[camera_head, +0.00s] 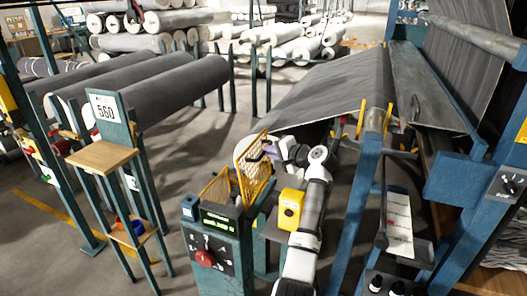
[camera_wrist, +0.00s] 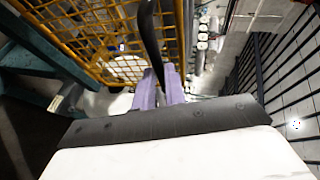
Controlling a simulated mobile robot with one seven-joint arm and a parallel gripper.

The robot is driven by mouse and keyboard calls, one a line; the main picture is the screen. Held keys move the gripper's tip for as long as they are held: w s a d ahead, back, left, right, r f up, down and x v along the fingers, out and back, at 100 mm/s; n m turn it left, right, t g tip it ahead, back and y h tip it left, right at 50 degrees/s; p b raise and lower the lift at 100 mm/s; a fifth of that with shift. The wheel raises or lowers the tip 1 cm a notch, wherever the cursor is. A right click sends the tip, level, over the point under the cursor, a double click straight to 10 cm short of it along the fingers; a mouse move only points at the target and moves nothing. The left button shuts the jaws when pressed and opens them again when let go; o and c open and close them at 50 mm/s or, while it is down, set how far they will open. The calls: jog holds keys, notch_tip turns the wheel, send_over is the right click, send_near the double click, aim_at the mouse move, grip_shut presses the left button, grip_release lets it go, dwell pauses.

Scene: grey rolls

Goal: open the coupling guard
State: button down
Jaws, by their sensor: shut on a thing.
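The coupling guard (camera_head: 256,172) is a yellow-framed mesh panel that stands raised and tilted above the teal control post in the head view. Its mesh fills the upper left of the wrist view (camera_wrist: 95,38). A black handle (camera_wrist: 150,35) runs down from the top of the wrist view to between the purple fingers. My gripper (camera_head: 268,149) is at the right side of the raised panel. In the wrist view my gripper (camera_wrist: 160,76) is shut on the black handle. The exact contact is partly hidden by the fingers.
A fixed yellow mesh side (camera_head: 215,188) stands left of the raised panel. The control post (camera_head: 215,250) has a red knob, and a yellow button box (camera_head: 290,209) sits beside my arm. A blue frame post (camera_head: 357,200) rises close on the right. Floor at left is open.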

jog(key=shift+s+d+f+y, duration=0.1)
jog(key=shift+s+f+y, duration=0.05)
jog(key=shift+f, duration=0.35)
jog(key=shift+s+d+f+y, duration=0.1)
jog(key=shift+s+f+y, duration=0.05)
jog(key=shift+f, duration=0.35)
jog(key=c, duration=1.5)
grip_release()
jog(key=shift+w+a+f, duration=0.1)
jog(key=shift+o, duration=0.2)
jog(key=shift+r, duration=0.2)
jog(key=b+v, duration=0.3)
jog(key=v, duration=1)
jog(key=shift+s+d, duration=0.3)
